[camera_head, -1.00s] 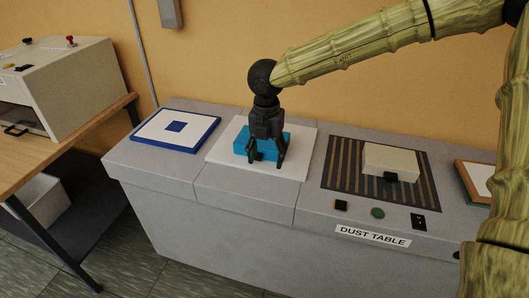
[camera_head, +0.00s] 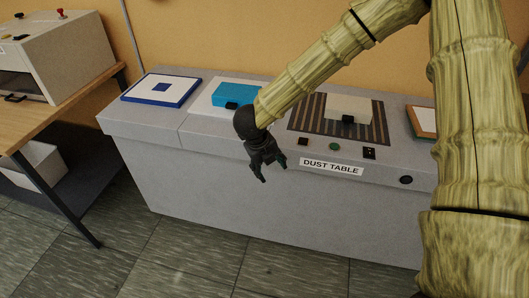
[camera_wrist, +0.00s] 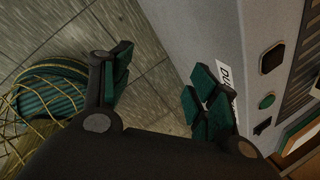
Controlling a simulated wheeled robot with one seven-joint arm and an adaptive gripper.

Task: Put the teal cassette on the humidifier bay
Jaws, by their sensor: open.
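The teal cassette (camera_head: 237,94), a bright blue-teal block with a dark front tab, lies flat on a plain white pad (camera_head: 200,103) on the grey table. My gripper (camera_head: 273,172) hangs in front of the table's front face, lower than the tabletop and to the right of the cassette, clear of it. Its fingers are apart with nothing between them, as the wrist view (camera_wrist: 163,87) also shows. The cassette is out of sight in the wrist view. No label reading humidifier bay is legible.
A white pad with a blue border and square (camera_head: 162,89) lies left of the cassette. To the right are a beige block (camera_head: 350,108) on a striped grate (camera_head: 306,118), an orange-edged pad (camera_head: 420,122) and front buttons. A wooden bench (camera_head: 45,122) stands left; floor before the table is open.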

